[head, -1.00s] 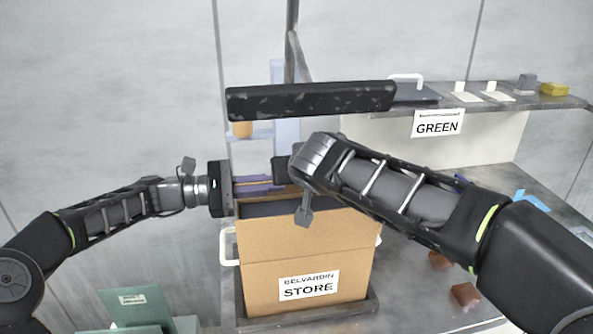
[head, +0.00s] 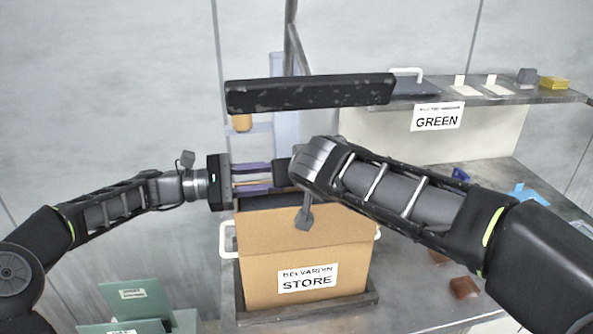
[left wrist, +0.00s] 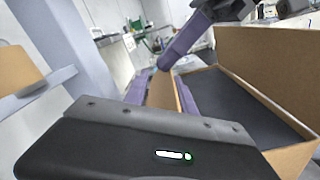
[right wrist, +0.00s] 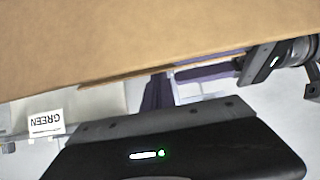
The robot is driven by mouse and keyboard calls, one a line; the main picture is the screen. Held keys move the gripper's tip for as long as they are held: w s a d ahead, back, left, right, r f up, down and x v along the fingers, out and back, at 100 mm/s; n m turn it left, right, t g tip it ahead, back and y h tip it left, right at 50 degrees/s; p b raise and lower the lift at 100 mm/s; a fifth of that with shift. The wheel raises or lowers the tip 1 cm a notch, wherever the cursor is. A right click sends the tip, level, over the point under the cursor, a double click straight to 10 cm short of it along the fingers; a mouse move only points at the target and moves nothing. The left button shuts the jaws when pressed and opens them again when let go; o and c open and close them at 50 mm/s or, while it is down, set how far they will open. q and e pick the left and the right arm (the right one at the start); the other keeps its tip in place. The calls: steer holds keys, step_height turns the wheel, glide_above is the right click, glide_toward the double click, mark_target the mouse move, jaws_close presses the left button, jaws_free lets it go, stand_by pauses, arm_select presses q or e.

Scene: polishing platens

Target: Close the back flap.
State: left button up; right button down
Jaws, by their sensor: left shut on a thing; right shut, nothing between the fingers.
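The cardboard box (head: 325,272), labelled BELVARDIN STORE, stands open at the centre of the head view. Its front flap (head: 345,228) stands up; it also shows in the left wrist view (left wrist: 265,65). The back flap shows as a thin strip between my left gripper's purple fingers (head: 253,181). In the left wrist view the back flap (left wrist: 161,92) stands edge-on between those fingers, so the left gripper is shut on it. My right gripper (right wrist: 158,92) is shut and empty near the left fingers, above the box's back side; its fingertips are mostly hidden in the head view.
The box sits in a dark tray (head: 300,313). A black beam (head: 310,92) hangs above and behind it. A shelf labelled GREEN (head: 437,117) is at the right, with brown blocks (head: 463,287) on the counter below.

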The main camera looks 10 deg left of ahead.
arm_select(q)
steer(key=shift+r, duration=0.15)
arm_select(e)
steer(key=shift+f, duration=0.25)
steer(key=shift+r, duration=0.15)
arm_select(q)
steer(key=v, duration=1.2)
arm_select(e)
steer(key=shift+r, duration=0.1)
